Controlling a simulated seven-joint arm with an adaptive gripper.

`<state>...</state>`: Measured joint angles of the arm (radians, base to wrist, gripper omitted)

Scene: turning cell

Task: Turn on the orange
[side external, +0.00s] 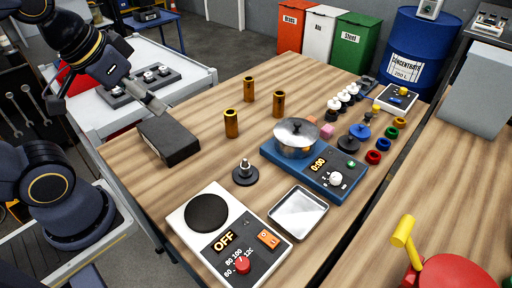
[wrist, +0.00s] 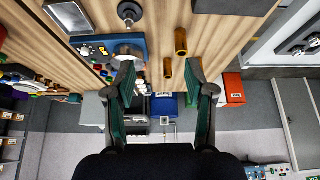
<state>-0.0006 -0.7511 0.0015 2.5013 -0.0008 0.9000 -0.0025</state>
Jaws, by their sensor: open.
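The orange rocker switch (side external: 268,238) sits on the dark front panel of a white hot plate (side external: 193,217) at the near edge of the wooden table. The hot plate has a dark round plate, an "OFF" display (side external: 223,241) and a red dial (side external: 242,265). My gripper (side external: 154,104) is above the table's far left side, near a black box and well away from the switch. In the wrist view my gripper (wrist: 160,78) has its two fingers wide apart with nothing between them. The switch and hot plate do not show in the wrist view.
A metal tray (side external: 298,212), a dark-based post (side external: 245,174) and a blue cooker (side external: 335,178) with a lidded pan (side external: 297,138) are near the hot plate.

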